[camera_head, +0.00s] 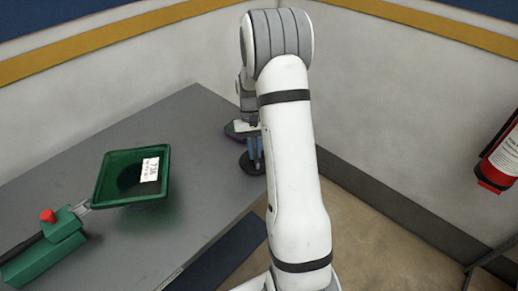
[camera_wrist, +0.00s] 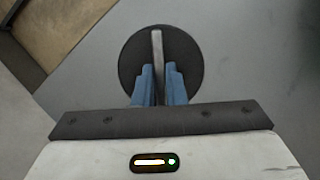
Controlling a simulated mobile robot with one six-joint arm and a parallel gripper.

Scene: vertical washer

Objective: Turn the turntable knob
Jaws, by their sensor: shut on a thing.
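The turntable knob shows in the wrist view as a dark round disc (camera_wrist: 130,62) with a raised grey bar (camera_wrist: 157,50) across its middle. The bar points nearly straight up in that picture. My gripper (camera_wrist: 158,72) has its two blue fingers on either side of the bar, shut on it. In the head view the dark disc (camera_head: 251,165) sits near the right edge of the grey table, under my gripper (camera_head: 256,158). My arm hides part of that area.
A green tray (camera_head: 104,178) with a white label (camera_head: 150,169) stands on the grey table (camera_head: 190,140). It joins a green base with a red button (camera_head: 47,215) at left. A red fire extinguisher (camera_head: 503,155) is on the right wall. The table between tray and knob is clear.

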